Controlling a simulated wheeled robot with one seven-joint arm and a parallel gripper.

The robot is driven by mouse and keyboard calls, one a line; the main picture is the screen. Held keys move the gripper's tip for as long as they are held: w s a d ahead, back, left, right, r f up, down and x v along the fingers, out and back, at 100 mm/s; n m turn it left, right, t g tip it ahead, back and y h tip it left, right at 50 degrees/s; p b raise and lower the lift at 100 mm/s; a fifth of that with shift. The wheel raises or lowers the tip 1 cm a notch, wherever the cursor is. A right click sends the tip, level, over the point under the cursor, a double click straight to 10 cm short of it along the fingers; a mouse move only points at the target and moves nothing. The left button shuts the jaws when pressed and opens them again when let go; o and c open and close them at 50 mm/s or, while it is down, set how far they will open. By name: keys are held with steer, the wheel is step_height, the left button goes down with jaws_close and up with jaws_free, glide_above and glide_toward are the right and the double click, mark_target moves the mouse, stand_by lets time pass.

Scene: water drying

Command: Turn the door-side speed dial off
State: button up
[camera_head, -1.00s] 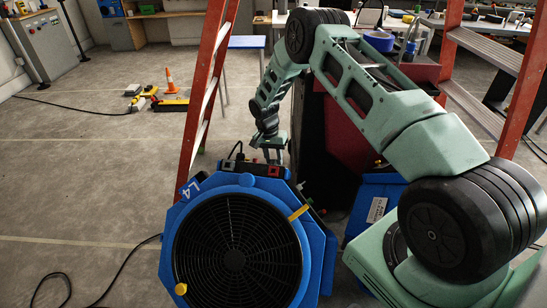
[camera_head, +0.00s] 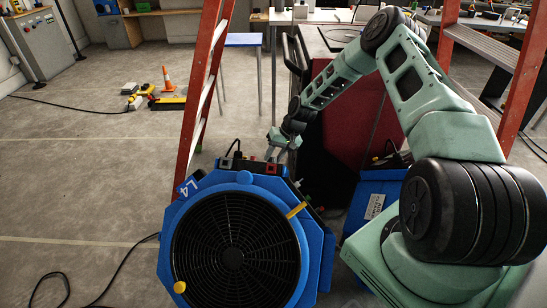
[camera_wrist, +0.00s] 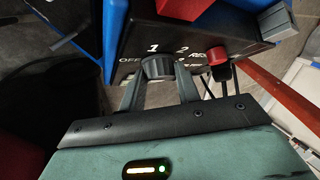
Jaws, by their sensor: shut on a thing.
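A blue fan marked L4 (camera_head: 175,225) stands on the floor, with a dark control panel on its top. In the wrist view the panel (camera_wrist: 125,45) carries a black speed dial (camera_wrist: 157,66) with OFF, 1 and 2 printed around it. My gripper (camera_wrist: 160,78) has one finger on each side of this dial and is shut on it. The dial's pointer is not clear to me. A red button (camera_wrist: 217,54) sits just right of the dial. In the head view my gripper (camera_head: 276,143) is at the panel's back right, and the dial is too small to tell there.
A red ladder (camera_head: 203,90) rises beside the fan at left, and another ladder (camera_head: 490,45) stands at right. A second blue unit (camera_head: 374,187) stands behind my arm. A cable (camera_head: 110,285) lies on the left floor. The floor at far left is mostly clear.

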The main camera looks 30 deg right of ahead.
steer(key=shift+d+f+n+y+b, duration=0.1)
steer(key=shift+n+y+b, duration=0.5)
steer(key=shift+n, duration=0.1)
steer(key=o, duration=1)
steer(key=shift+c, duration=0.2)
steer(key=p+v, duration=0.1)
steer(key=v, duration=1.6)
steer(key=shift+s+d, duration=0.2)
steer(key=shift+s, duration=0.15)
